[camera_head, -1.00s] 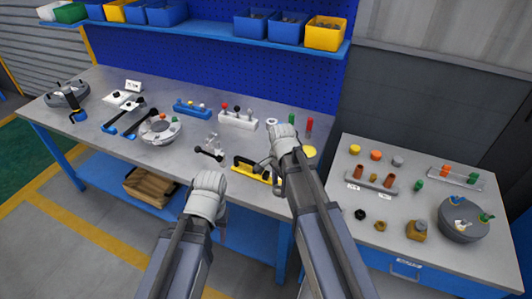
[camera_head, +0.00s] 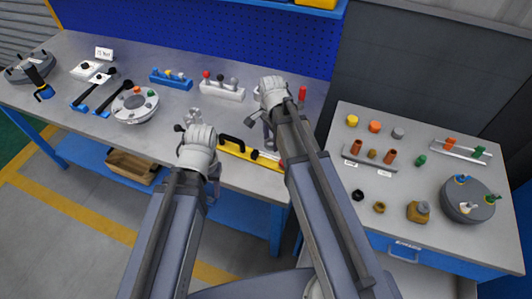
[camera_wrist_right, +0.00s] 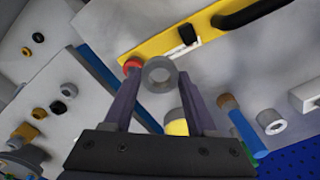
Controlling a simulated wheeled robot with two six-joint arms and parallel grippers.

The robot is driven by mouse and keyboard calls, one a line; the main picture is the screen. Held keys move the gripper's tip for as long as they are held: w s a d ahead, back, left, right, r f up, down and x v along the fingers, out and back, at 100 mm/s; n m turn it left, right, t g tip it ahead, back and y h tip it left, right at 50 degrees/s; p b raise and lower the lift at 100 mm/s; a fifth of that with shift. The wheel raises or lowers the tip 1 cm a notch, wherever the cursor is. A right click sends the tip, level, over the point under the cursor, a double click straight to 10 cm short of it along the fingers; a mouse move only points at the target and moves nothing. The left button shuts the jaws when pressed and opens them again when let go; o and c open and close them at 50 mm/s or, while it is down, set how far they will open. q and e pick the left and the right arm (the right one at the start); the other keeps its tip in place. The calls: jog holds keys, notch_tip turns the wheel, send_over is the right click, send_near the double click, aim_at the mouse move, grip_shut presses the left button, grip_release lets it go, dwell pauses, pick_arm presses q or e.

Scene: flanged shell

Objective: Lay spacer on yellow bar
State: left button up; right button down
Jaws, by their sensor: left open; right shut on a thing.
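The yellow bar (camera_head: 235,149) lies near the front edge of the left table, with a black handle, a white block and a red end piece; it also shows in the right wrist view (camera_wrist_right: 150,47). My right gripper (camera_head: 268,136) is over the table by the bar's right end. In the right wrist view, my right gripper (camera_wrist_right: 160,78) is shut on a grey ring, the spacer (camera_wrist_right: 160,74). The ring appears just beside the bar's red end; its height above it is unclear. My left gripper (camera_head: 215,183) is open and empty in front of the table edge, left of the bar.
A metal fixture (camera_head: 193,116) with black knobs stands behind my left wrist. A white holder (camera_head: 214,91) and a blue holder (camera_head: 171,79) stand further back. A second grey ring (camera_wrist_right: 270,121) stands nearby. A side table (camera_head: 395,225) holds several small parts.

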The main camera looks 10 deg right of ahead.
aim_at(271, 143)
notch_tip(271, 143, down, 5)
jog(key=b, duration=0.3)
jog(key=shift+r, duration=0.2)
jog(key=shift+f+b, duration=0.1)
jog(key=shift+b, duration=0.2)
notch_tip(271, 143, down, 4)
jog(key=b, duration=0.3)
jog(key=shift+r, duration=0.25)
jog(key=shift+b, duration=0.3)
jog(key=shift+f, duration=0.15)
jog(key=shift+c, duration=1)
grip_release()
